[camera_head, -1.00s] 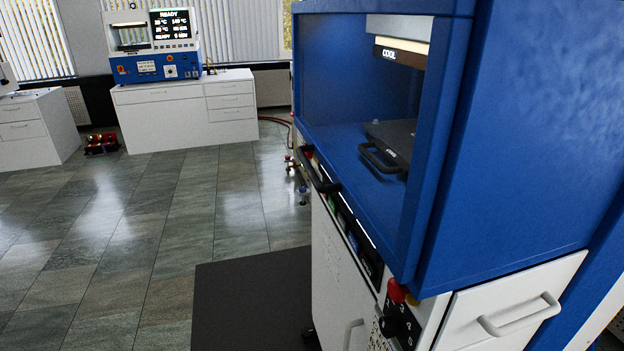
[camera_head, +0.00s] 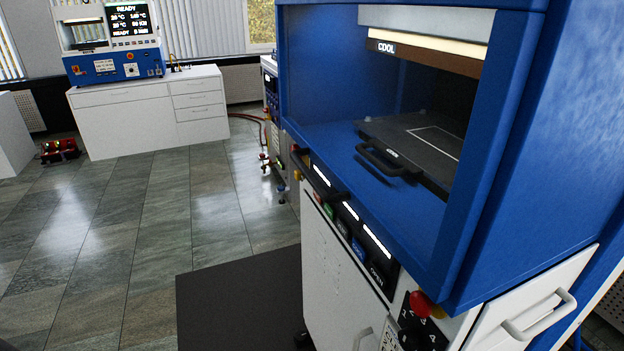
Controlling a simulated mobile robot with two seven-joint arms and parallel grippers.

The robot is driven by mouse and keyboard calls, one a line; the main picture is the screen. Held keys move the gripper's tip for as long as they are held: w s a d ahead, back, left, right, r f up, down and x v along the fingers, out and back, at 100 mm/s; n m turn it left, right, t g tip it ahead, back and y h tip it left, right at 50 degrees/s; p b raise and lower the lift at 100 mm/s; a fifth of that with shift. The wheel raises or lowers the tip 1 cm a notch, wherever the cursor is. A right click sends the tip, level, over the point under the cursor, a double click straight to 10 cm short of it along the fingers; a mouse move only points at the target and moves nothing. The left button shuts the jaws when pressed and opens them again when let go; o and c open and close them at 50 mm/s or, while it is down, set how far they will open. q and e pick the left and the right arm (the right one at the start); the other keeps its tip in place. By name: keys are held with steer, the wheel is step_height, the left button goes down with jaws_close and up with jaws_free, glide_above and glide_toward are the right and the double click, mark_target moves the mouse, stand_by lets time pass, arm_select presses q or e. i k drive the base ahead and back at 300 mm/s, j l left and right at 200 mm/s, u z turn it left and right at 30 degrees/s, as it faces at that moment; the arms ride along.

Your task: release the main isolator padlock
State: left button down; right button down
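No padlock can be made out in the head view. I cannot tell whether either is the main isolator. Neither of my grippers is in view.
A row of lit controls (camera_head: 352,232) runs along the press front above a white cabinet (camera_head: 335,285). A dark mat (camera_head: 240,300) lies on the tiled floor before it. A white bench (camera_head: 150,112) with a smaller blue press (camera_head: 112,45) stands at the back. Open floor lies left.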

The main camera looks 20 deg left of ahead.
mark_target(298, 176)
steer(key=i+j+z, duration=0.1)
steer(key=j+z, duration=0.15)
steer(key=j, duration=0.65)
steer(key=j+z, duration=0.25)
steer(key=j, duration=2.6)
